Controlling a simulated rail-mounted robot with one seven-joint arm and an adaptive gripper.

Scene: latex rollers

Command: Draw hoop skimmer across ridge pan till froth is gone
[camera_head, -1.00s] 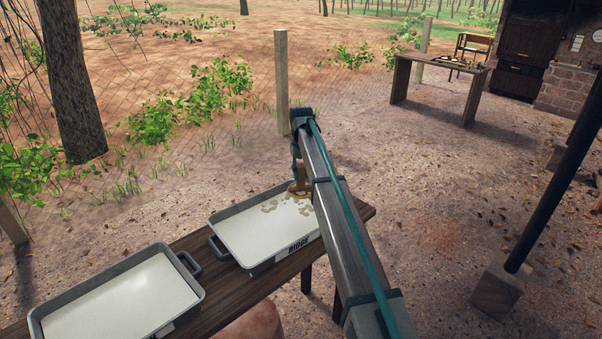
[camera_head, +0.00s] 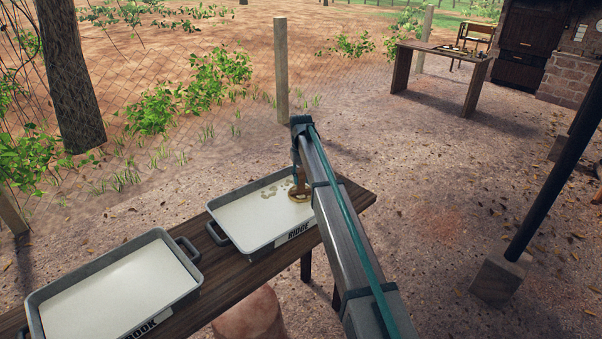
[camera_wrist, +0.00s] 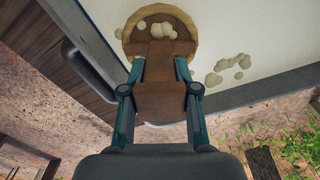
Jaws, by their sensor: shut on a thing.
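The ridge pan (camera_head: 258,237), a grey tray labelled RIDGE and filled with white liquid, stands on the wooden bench. Patches of froth (camera_head: 272,190) float near its far side; froth also shows in the wrist view (camera_wrist: 228,68), right of the skimmer. My gripper (camera_wrist: 158,92) is shut on the brown handle of the hoop skimmer (camera_wrist: 128,30), whose round hoop is over the pan's liquid with pale froth blobs inside it. In the head view the skimmer (camera_head: 300,192) is at the pan's right part, partly hidden by my arm. Whether the hoop touches the liquid is unclear.
A second grey pan (camera_head: 186,290), its label ending in OOK, stands to the left on the same bench (camera_head: 222,282). A round stump (camera_head: 250,318) is in front. A dark post (camera_head: 560,170) stands right; another table (camera_head: 440,52) is far back.

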